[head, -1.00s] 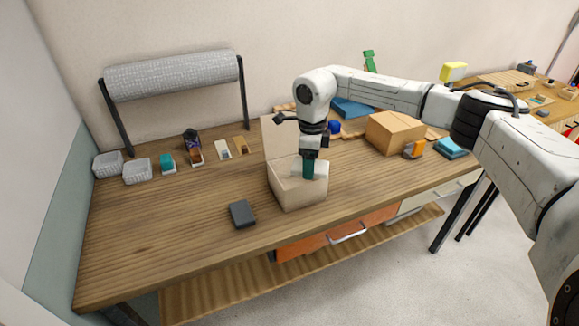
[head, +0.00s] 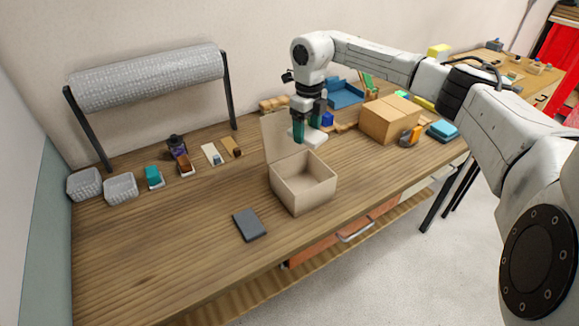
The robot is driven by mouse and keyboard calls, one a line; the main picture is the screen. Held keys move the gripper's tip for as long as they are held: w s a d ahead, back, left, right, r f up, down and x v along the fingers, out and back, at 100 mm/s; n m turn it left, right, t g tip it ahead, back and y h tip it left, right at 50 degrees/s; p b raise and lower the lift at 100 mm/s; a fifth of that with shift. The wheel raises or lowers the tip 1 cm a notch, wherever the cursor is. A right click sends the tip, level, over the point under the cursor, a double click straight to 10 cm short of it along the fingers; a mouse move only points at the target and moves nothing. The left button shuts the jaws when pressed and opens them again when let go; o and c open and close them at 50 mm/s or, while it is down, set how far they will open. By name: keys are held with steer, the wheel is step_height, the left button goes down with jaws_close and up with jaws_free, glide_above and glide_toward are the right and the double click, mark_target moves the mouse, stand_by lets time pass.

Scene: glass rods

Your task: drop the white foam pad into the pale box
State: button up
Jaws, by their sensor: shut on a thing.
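The white foam pad (head: 311,138) is held between the dark green fingers of my gripper (head: 307,128). The gripper is shut on it and points down. The pale box (head: 311,199) stands open on the wooden table, its lid flap (head: 281,138) raised at the back. The pad is above and behind the box opening in the picture, in front of the right part of the flap, clear of the box interior. The inside that shows looks empty.
A dark grey block (head: 250,225) lies in front of the box. A brown carton (head: 389,120) stands to the right, with an orange item (head: 411,136) and blue pads (head: 442,130) beside it. Grey baskets (head: 121,188) stand at the left. The front left table is clear.

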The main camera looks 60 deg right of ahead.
step_height(320, 180, down, 6)
steer(key=b, duration=0.3)
steer(key=shift+r, duration=0.15)
steer(key=o, duration=1.1)
step_height(320, 180, up, 11)
steer(key=shift+f+b, duration=0.1)
steer(key=shift+b, duration=1)
